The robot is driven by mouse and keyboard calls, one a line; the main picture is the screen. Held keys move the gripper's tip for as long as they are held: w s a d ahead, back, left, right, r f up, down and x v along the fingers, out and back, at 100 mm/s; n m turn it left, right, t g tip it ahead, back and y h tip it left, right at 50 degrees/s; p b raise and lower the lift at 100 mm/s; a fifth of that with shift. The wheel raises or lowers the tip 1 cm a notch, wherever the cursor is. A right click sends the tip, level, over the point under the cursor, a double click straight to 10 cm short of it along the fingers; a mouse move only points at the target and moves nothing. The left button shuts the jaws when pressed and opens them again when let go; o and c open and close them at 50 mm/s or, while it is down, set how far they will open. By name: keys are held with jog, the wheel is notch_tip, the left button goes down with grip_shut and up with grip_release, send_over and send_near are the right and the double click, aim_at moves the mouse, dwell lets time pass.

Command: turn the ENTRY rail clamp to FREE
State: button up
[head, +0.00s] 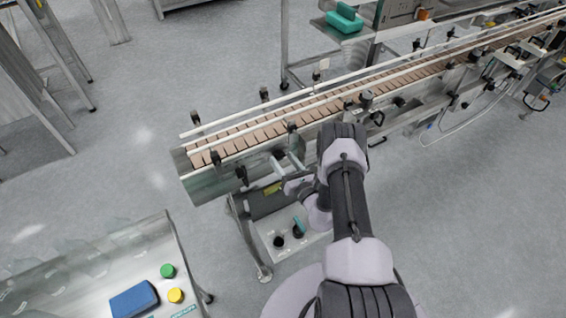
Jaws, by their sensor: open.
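A long conveyor with a brown slatted belt (300,122) runs from the centre left to the upper right, with pale guide rails along both sides. Black rail clamps sit along it: one at the near left end (242,175), another on the near rail (291,127), and one on the far side (194,117). No ENTRY or FREE lettering is readable, so I cannot tell which clamp is ENTRY or how it is set. My gripper (286,162) is open beside the near side of the conveyor, right of the near left clamp. My arm hides part of the near side.
Below the conveyor end, a pale box (268,232) carries a teal knob (298,230) and a black knob (278,241).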

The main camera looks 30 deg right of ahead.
jog(key=shift+w, duration=0.3)
jog(key=shift+c, duration=0.3)
grip_shut()
